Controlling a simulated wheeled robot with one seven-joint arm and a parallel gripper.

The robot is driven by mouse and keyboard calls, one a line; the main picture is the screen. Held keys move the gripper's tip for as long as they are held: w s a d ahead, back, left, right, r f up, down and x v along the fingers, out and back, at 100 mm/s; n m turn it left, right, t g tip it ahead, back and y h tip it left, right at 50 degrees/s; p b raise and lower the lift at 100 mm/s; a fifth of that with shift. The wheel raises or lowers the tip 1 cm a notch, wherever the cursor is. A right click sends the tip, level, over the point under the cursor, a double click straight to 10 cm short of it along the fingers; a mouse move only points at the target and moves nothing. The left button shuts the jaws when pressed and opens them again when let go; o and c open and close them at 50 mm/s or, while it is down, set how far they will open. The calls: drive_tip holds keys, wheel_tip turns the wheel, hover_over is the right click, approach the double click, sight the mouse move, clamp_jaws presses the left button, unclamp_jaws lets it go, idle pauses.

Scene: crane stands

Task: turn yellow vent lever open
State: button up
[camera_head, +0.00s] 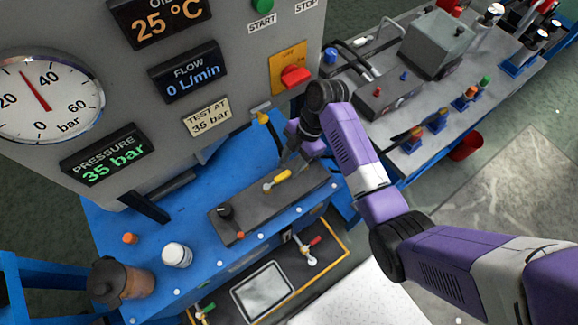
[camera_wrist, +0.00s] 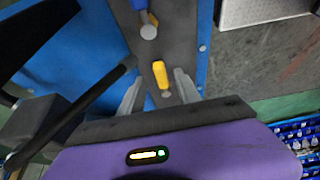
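The yellow vent lever (camera_head: 281,176) sits on a dark grey block (camera_head: 240,213) on the blue bench, just below the end of my arm. In the wrist view the yellow lever (camera_wrist: 160,73) stands out between the two grey fingers of my gripper (camera_wrist: 159,80). The fingers are spread apart, with a gap on each side of the lever; I cannot tell whether their tips reach down to its height. In the head view my gripper (camera_head: 291,158) is small and dark, close above and behind the lever. No finger visibly presses on the lever.
A black knob (camera_head: 226,211) stands on the same block. The grey panel with a pressure gauge (camera_head: 45,97) and a red switch (camera_head: 296,76) rises behind. A white jar (camera_head: 177,255) and a brown container (camera_head: 118,283) are at front left. A second bench (camera_head: 465,85) holds fittings.

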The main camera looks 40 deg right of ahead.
sight(286, 173)
drive_tip(key=shift+x, duration=1.6)
drive_tip(key=shift+c, duration=0.2)
clamp_jaws()
